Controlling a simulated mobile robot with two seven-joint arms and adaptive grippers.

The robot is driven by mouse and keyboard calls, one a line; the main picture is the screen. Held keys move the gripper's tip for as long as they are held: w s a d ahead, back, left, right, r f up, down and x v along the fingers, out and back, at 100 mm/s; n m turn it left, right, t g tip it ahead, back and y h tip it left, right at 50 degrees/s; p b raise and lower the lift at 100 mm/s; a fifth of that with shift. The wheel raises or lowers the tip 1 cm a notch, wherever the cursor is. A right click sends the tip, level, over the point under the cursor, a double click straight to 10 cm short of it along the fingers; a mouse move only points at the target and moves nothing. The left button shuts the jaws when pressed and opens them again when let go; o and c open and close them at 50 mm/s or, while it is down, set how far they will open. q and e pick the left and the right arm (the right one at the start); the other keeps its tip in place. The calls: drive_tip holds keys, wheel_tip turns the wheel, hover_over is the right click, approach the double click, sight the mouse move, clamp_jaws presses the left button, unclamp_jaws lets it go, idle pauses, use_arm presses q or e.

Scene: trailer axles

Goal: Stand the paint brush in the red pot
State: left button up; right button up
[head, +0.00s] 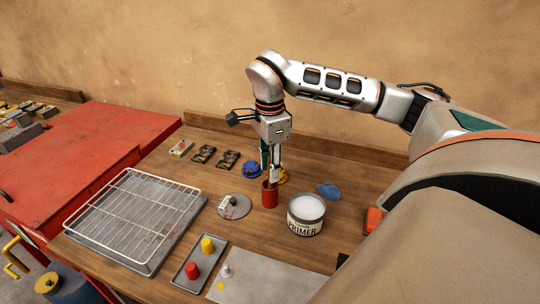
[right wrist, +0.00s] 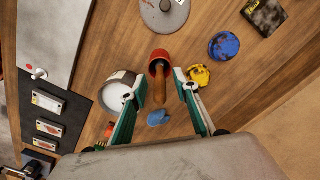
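The red pot (head: 270,197) stands upright on the wooden bench, left of the white primer can (head: 306,222). In the right wrist view the pot (right wrist: 160,57) shows its open mouth, and the brown handle of the paint brush (right wrist: 159,92) sticks out of it, between my fingers. The brush's lower end is hidden inside the pot. My right gripper (head: 270,178) points down just above the pot. In the wrist view its fingertips (right wrist: 158,78) are spread, with a gap on both sides of the handle. My left gripper is not in view.
A blue item (head: 251,169) and a yellow item (head: 283,177) lie behind the pot, and a blue cloth (head: 328,190) to its right. A grey disc (head: 233,207) lies left of it. A wire rack (head: 135,215) and a small tray (head: 199,265) stand further left and in front.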

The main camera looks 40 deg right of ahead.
wheel_tip(320, 180, up, 12)
drive_tip(key=shift+f, duration=0.1)
idle(0.5)
idle(0.9)
